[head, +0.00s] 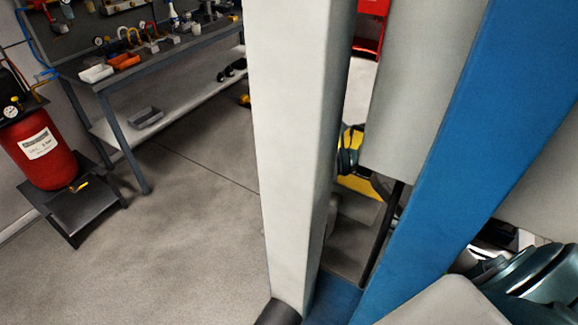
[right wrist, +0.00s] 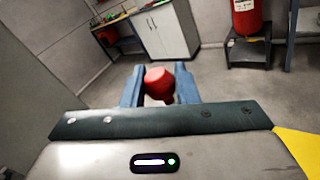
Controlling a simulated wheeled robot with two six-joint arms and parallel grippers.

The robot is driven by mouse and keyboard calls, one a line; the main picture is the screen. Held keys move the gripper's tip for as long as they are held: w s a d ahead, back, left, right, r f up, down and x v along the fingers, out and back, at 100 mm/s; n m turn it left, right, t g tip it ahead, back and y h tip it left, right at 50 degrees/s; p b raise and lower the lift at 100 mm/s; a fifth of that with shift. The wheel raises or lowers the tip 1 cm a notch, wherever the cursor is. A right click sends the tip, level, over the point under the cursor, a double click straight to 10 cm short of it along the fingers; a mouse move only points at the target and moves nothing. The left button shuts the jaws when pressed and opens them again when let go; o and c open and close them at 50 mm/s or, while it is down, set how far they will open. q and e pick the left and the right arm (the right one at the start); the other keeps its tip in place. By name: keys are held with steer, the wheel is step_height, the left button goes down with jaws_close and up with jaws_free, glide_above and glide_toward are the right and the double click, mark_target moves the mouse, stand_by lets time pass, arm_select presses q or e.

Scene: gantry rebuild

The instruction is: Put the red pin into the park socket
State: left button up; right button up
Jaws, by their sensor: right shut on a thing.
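The red pin (right wrist: 159,84) shows in the right wrist view, between the two blue fingers of my right gripper (right wrist: 159,92). The gripper is shut on it, and the pin's rounded red top faces up. The pin's lower part is partly hidden by the gripper body. Neither the pin nor my right gripper can be made out in the head view. My left gripper is in neither view. I cannot make out the park socket in either view.
A pale post (head: 295,140) and a blue beam (head: 450,150) block much of the head view. A workbench (head: 175,62) with tools and trays stands at the back left. A red tank (head: 38,150) sits on a dark stand. Grey floor between is clear.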

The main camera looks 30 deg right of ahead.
steer(key=shift+f, duration=0.3)
steer(key=shift+f+b, duration=0.45)
steer(key=shift+f, duration=1)
steer(key=shift+f, duration=0.4)
